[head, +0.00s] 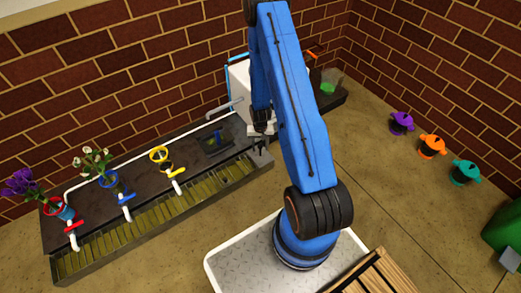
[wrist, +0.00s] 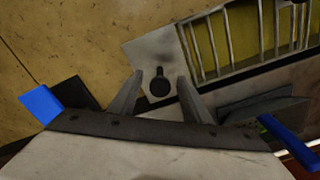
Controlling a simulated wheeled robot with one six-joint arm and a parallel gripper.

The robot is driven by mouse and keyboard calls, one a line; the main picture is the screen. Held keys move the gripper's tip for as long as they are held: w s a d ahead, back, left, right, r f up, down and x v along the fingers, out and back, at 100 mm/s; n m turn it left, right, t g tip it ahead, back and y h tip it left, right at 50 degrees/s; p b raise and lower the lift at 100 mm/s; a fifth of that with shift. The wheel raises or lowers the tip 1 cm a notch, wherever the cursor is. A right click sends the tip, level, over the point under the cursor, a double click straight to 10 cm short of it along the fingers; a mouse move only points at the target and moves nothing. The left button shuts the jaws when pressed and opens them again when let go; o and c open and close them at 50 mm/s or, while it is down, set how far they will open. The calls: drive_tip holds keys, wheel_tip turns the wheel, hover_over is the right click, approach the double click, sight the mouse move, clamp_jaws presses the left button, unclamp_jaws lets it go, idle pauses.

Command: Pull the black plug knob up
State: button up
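The black plug knob (wrist: 159,84) shows in the wrist view as a round dark knob with a short stem on a pale grey metal plate (wrist: 152,53). My gripper (wrist: 160,76) is open, with one finger on each side of the knob. Gaps show between the knob and both fingers, and I cannot tell the height difference. In the head view my gripper (head: 260,147) is at the right end of the dark counter (head: 120,172). I cannot make out the knob in the head view.
A slatted grate (head: 165,208) runs along the counter's front. A dark square basin (head: 215,143) with a blue item is left of my gripper. Red, blue and yellow ring holders (head: 159,154) with taps stand further left, two holding flowers. Coloured pots (head: 432,146) stand on the floor at right.

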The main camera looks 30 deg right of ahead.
drive_tip(key=shift+r, duration=4.5)
drive_tip(key=a+r+n+t, duration=0.1)
drive_tip(key=a+r, duration=0.2)
drive_tip(key=r, duration=1.3)
wheel_tip(320, 180, up, 16)
drive_tip(key=n+t, duration=0.1)
drive_tip(key=n, duration=0.1)
hover_over(260, 145)
drive_tip(key=s+a, duration=0.5)
drive_tip(key=a, duration=0.3)
drive_tip(key=s+a+r+n+t, duration=0.1)
drive_tip(key=s+a+r, duration=0.3)
drive_tip(key=s+r, duration=0.5)
drive_tip(key=s+a+r+n+t, duration=0.1)
drive_tip(key=s+a+r, duration=0.2)
drive_tip(key=s+r, duration=0.6)
drive_tip(key=shift+s+a+r+n+t, duration=0.3)
drive_tip(key=shift+s+a+t, duration=0.1)
drive_tip(key=shift+s, duration=3.35)
